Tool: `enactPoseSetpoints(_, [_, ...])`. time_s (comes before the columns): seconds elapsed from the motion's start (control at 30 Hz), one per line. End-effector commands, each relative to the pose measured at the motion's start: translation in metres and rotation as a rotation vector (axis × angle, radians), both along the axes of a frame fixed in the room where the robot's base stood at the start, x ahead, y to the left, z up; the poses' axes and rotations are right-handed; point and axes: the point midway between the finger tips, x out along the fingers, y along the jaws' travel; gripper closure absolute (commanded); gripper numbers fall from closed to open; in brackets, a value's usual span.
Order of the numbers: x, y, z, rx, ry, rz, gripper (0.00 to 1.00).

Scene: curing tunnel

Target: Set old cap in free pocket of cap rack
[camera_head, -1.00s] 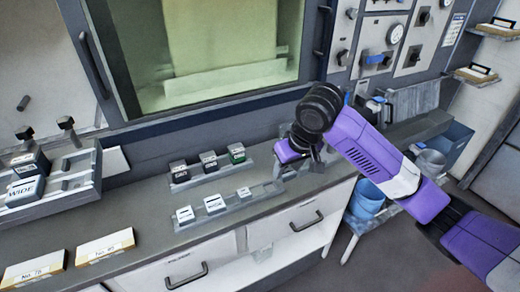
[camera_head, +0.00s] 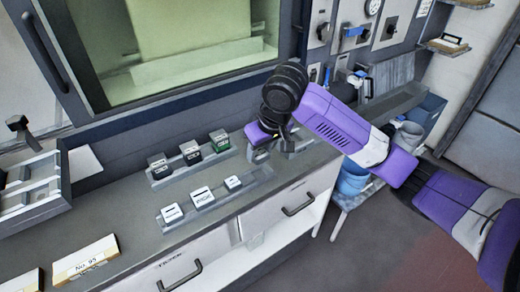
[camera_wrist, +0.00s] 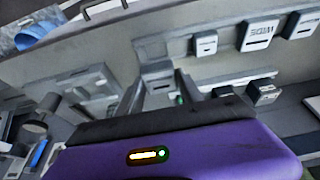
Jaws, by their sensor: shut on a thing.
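My gripper (camera_head: 275,146) hangs low over the bench, right of the two racks. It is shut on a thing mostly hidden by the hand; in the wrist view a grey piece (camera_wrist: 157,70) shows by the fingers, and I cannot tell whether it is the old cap. The back rack (camera_head: 180,177) holds a black cap (camera_head: 160,165), another dark cap (camera_head: 191,153) and a green-marked cap (camera_head: 219,140). The front rack (camera_head: 258,178) holds three white caps (camera_head: 202,197) and has bare room at its right end. I cannot tell which is the cap rack.
A window (camera_head: 190,40) stands behind the bench. A grey holder (camera_head: 35,190) and a yellow-edged labelled block (camera_head: 88,260) are at the left. Drawers with handles (camera_head: 298,204) front the bench. A blue bucket (camera_head: 354,180) stands at the right. Bare worktop lies left of the racks.

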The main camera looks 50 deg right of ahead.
Motion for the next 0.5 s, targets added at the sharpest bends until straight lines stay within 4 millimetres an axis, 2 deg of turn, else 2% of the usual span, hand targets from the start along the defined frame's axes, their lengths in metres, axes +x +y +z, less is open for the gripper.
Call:
enactPoseSetpoints(0.1, [0.0, -0.001, -0.012, -0.002, 0.001, -0.001, 1.0])
enactPoseSetpoints(0.5, [0.0, 0.0, -0.038, 0.0, 0.0, -0.001, 1.0])
